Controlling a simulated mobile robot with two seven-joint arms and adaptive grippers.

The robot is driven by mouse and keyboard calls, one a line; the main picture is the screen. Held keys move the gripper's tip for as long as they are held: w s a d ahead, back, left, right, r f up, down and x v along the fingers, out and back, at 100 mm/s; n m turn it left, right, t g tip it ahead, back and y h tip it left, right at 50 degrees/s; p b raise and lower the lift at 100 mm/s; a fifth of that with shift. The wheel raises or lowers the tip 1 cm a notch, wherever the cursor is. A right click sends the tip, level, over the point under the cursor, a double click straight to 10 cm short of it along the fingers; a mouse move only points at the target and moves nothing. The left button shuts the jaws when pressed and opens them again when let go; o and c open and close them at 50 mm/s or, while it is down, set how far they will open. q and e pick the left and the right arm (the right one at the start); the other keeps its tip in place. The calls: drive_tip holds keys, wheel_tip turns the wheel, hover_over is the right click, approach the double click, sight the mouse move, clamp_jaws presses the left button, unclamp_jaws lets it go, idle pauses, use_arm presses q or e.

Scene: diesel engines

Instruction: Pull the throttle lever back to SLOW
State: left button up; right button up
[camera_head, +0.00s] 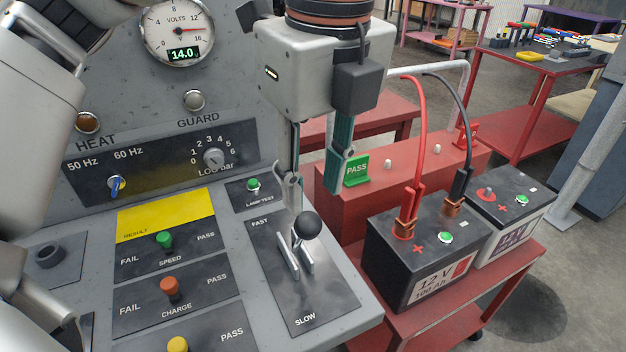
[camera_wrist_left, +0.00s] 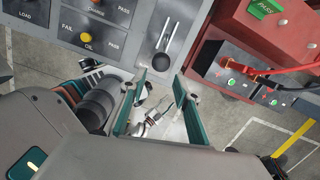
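The throttle lever (camera_head: 306,226) has a dark ball knob and stands between two metal rails on a dark plate (camera_head: 318,312) marked FAST at its upper end and SLOW at its lower end. The knob is around the middle of the plate, nearer FAST. My left gripper (camera_head: 315,194) points down above the lever, its fingers apart and empty. In the left wrist view, the knob (camera_wrist_left: 161,63) shows just beyond the open teal fingertips (camera_wrist_left: 160,77). I see no contact with it. My right gripper is not recognisable in either view.

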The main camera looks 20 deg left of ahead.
use_arm(q)
drive_tip(key=c, duration=0.6)
drive_tip(key=m, duration=0.3)
drive_tip(key=a+r+m, duration=0.1)
drive_tip(key=shift+w+m, duration=0.3)
drive_tip(key=shift+w, duration=0.1)
clamp_jaws()
drive_tip(key=m, duration=0.2)
drive_tip(key=a+m, duration=0.1)
drive_tip(key=m, duration=0.1)
drive_tip(key=shift+w+r+h, duration=0.25)
drive_tip(key=shift+r+h, duration=0.05)
drive_tip(key=shift+r, duration=0.1)
drive_tip(key=w+a+r+m+g+h, duration=0.1)
drive_tip(key=w+a+r+m, duration=0.2)
drive_tip(key=m, duration=1.1)
drive_tip(key=a+r+m+h, duration=0.2)
drive_tip(key=a+r+m, duration=0.15)
drive_tip(key=m, duration=1.05)
drive_tip(key=s+d+b+x, duration=0.1)
drive_tip(key=b+x, duration=0.1)
drive_tip(key=x, duration=1.1)
drive_tip(key=shift+s+d+f, duration=0.15)
drive_tip(key=shift+s+d, duration=0.1)
drive_tip(key=shift+s, duration=0.15)
